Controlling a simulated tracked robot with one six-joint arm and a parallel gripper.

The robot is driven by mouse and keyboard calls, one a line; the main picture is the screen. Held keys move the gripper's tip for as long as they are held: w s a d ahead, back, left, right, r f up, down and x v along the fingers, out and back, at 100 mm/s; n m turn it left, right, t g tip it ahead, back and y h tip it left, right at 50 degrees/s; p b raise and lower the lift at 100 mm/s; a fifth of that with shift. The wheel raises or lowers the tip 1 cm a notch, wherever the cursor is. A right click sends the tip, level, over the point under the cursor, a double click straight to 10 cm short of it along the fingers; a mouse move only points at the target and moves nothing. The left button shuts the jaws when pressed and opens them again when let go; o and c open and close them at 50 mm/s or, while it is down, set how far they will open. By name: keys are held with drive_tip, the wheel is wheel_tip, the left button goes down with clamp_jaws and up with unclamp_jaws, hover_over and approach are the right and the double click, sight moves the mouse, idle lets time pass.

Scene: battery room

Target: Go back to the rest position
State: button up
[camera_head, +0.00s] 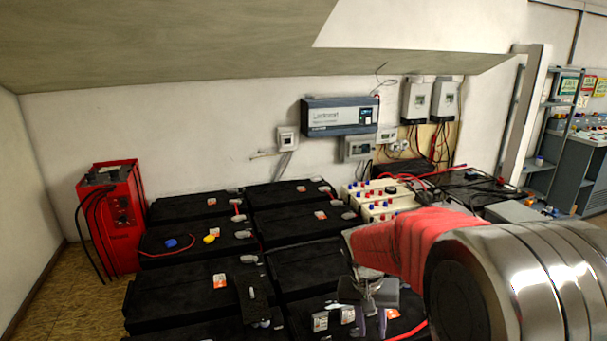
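My gripper (372,312) hangs at the lower middle right, at the end of my silver and red arm, above the front black batteries. It points downward and is small and partly lost against the dark battery tops, so I cannot tell whether its fingers are open or shut. I see no object clearly held in it. My forearm fills the lower right and hides part of the batteries behind it.
Several black batteries (195,285) stand in rows below. A red charger unit (118,215) stands at left. Cream boxes with coloured terminals (385,195) lie behind my arm. An inverter (338,116) hangs on the wall. Grey shelves (547,150) stand at right. Floor shows at lower left.

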drive_tip(key=s+r+n+t+y, duration=0.1)
drive_tip(key=s+r+t, duration=0.1)
drive_tip(key=s+r, duration=0.5)
drive_tip(key=s+r+n+t+y, duration=0.1)
drive_tip(key=s+r, duration=0.6)
drive_tip(key=s, duration=0.8)
drive_tip(key=shift+a+r+n+t, duration=0.3)
drive_tip(key=shift+n+t, duration=0.4)
drive_tip(key=shift+t, duration=0.4)
drive_tip(key=shift+s+a, duration=0.1)
